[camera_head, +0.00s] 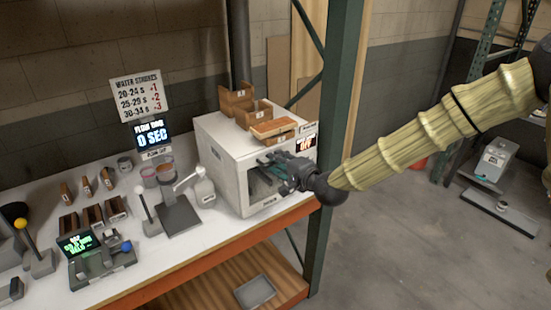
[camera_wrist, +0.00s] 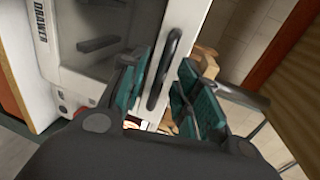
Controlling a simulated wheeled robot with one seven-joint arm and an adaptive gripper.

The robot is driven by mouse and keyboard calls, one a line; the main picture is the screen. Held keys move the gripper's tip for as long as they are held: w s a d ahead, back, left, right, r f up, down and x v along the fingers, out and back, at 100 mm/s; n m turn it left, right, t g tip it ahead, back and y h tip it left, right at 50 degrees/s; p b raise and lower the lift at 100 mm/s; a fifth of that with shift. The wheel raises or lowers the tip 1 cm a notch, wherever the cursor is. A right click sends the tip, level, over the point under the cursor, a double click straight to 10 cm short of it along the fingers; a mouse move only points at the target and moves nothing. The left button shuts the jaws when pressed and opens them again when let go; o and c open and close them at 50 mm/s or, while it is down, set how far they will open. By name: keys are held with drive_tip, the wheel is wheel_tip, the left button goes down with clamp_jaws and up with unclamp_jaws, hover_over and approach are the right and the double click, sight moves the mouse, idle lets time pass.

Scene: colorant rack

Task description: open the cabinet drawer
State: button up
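The white cabinet (camera_head: 222,165) stands on the workbench, with a dark window in its front face. Its front looks closed, though my gripper hides part of it. My gripper (camera_head: 266,165) is at this front, coming from the right. In the wrist view, a dark bar handle (camera_wrist: 164,68) on a white panel lies between the teal fingers of my gripper (camera_wrist: 166,82). The fingers are spread, with visible gaps on both sides of the handle. Contact with the handle cannot be made out. The dark window (camera_wrist: 95,28) shows beside the handle.
Brown wooden boxes (camera_head: 236,99) sit on top of the cabinet. A green post (camera_head: 340,90) rises close to its right. A press-like stand (camera_head: 180,215) and a white bottle (camera_head: 204,192) stand left on the bench (camera_head: 145,275). The floor (camera_head: 400,250) at right is mostly clear.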

drive_tip(key=shift+w+a+f, duration=0.15)
drive_tip(key=shift+w+a, duration=0.25)
drive_tip(key=shift+w, duration=0.15)
clamp_jaws()
drive_tip(key=shift+s+f, duration=0.1)
